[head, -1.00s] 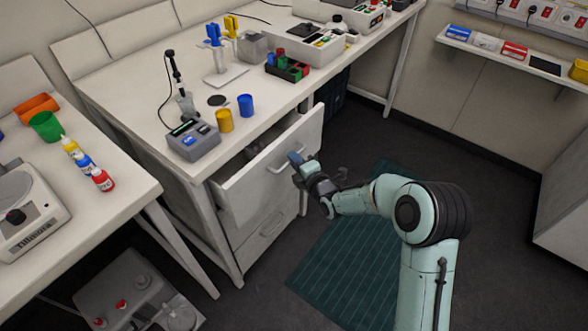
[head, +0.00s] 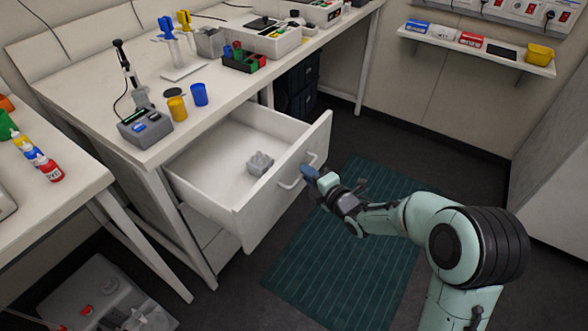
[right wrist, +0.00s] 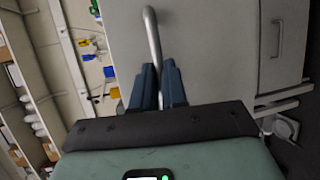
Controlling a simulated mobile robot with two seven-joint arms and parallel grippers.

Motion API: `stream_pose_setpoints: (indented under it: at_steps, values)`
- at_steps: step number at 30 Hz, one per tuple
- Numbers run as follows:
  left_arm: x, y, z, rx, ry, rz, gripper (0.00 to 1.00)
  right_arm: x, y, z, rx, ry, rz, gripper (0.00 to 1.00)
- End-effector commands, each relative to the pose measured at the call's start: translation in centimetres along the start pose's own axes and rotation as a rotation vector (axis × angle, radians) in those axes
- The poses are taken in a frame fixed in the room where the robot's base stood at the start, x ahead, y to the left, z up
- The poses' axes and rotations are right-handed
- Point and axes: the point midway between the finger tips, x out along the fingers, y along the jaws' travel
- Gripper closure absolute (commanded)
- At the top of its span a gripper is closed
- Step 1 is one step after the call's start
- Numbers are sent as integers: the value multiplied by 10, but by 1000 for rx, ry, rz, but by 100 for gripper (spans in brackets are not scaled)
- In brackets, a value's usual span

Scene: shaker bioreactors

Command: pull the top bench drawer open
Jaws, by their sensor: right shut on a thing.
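The top bench drawer (head: 258,212) is pulled well out from under the white bench. Its inside shows, with a small grey block-like object (head: 260,163) lying on its floor. My right gripper (head: 308,173) is at the drawer front, at the bar handle (head: 290,185). In the right wrist view the blue fingers (right wrist: 158,84) are shut on the handle bar (right wrist: 152,38), which runs up from between them. The lower drawer (head: 222,250) is mostly hidden beneath the open one; its handle shows in the right wrist view (right wrist: 276,38). My left gripper is not in view.
A yellow cup (head: 177,108), a blue cup (head: 199,94) and a grey device (head: 145,129) stand on the bench near its front edge. A teal mat (head: 345,250) covers clear floor before the drawer. A side table (head: 60,200) stands at left.

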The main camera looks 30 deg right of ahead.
Motion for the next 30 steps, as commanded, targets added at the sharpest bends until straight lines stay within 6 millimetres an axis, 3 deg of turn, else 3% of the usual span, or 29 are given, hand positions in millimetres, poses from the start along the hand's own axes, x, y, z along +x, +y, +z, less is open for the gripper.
stream_pose_setpoints:
  at_steps: [8, 21, 22, 24, 30]
  values:
    - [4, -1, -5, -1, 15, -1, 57, -23, -5, 10, -1, -3, 0, 100]
    - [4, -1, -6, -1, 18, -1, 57, -26, -6, 11, 0, -2, -1, 100]
    - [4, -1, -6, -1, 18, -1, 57, -26, -6, 11, 0, -2, -1, 81]
    - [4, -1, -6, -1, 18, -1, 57, -25, -6, 11, 0, -2, 0, 62]
    - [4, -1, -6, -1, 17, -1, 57, -25, -6, 11, 0, -1, 0, 62]
